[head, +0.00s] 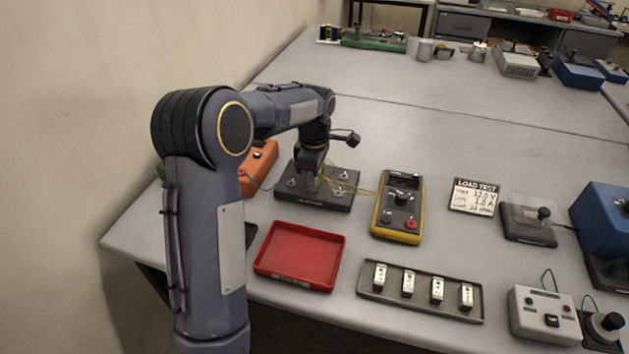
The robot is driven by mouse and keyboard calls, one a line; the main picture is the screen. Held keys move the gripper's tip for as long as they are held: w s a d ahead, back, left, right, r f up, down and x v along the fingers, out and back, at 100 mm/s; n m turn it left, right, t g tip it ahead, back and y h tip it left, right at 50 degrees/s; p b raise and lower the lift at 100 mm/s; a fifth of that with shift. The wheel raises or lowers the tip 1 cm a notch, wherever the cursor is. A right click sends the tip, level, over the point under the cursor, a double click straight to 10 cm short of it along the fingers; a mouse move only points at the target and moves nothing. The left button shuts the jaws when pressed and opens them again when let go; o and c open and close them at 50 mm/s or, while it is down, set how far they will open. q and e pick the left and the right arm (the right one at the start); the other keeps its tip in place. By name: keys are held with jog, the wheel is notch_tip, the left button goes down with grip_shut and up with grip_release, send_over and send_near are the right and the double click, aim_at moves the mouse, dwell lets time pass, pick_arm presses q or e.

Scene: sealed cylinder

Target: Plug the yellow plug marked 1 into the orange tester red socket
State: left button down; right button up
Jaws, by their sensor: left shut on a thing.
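The orange tester (263,165) stands at the left side of the table, partly hidden behind my left arm. A small red spot, perhaps its red socket (242,173), shows at its near end, with a blue wire close by. My left gripper (312,183) points down over the black board (327,202). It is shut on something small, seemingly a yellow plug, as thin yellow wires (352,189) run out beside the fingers. The plug itself and its mark are too small and hidden to read. My right gripper is not in view.
A yellow multimeter (401,225) stands right of the board. A red tray (300,272) and a grey rack (372,291) with several white modules lie in front. A load test card (474,196) and a grey box (541,328) are to the right. The table behind the board is clear.

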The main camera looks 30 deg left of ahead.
pick_arm(q)
jog(key=shift+r+p, duration=2.45)
jog(key=shift+r, duration=0.55)
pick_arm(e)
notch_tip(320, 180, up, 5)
